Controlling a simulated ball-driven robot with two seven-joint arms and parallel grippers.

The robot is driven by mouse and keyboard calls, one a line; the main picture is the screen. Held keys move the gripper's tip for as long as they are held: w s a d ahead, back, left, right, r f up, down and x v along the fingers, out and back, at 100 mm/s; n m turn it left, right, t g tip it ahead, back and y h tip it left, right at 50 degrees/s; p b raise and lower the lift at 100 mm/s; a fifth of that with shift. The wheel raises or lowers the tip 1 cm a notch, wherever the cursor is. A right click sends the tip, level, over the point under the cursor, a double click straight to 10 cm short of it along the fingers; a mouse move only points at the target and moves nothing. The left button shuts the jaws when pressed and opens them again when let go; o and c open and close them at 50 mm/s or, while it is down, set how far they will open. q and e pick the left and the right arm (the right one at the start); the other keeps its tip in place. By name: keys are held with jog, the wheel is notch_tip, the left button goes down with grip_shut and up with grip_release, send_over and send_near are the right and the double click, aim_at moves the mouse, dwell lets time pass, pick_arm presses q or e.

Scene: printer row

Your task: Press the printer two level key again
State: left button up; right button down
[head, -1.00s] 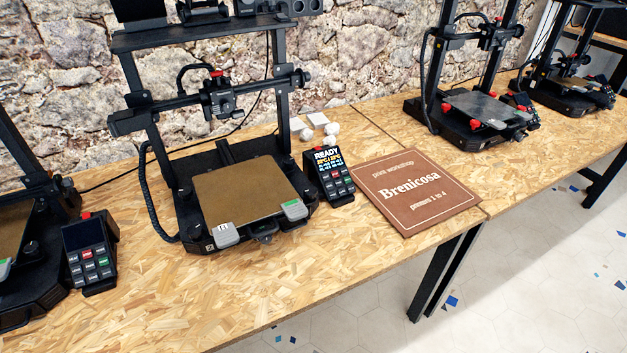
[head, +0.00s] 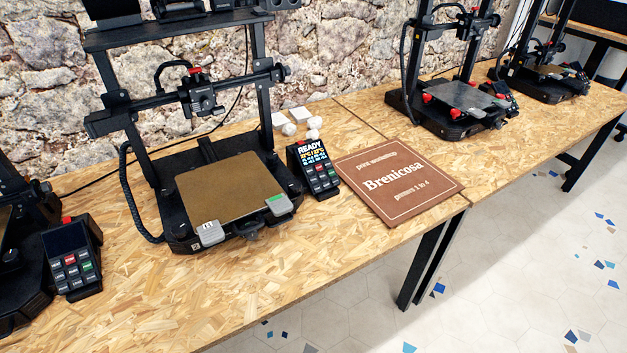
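Several black printers stand along the wooden bench in the head view. The nearest full printer (head: 215,150) has a brown bed plate (head: 222,188) with two grey clips at its front edge. Its control box (head: 313,168) stands at its right, with a lit screen reading READY and rows of small keys below. Another control box (head: 73,258) at the left has a dark screen and grey, red and green keys. Neither of my grippers is in view.
A brown sign (head: 398,184) reading "Brenicosa, printers 1 to 4" lies right of the lit control box. Small white pieces (head: 290,128) lie behind it. Two more printers (head: 452,95) stand farther right. The bench front (head: 230,300) is clear.

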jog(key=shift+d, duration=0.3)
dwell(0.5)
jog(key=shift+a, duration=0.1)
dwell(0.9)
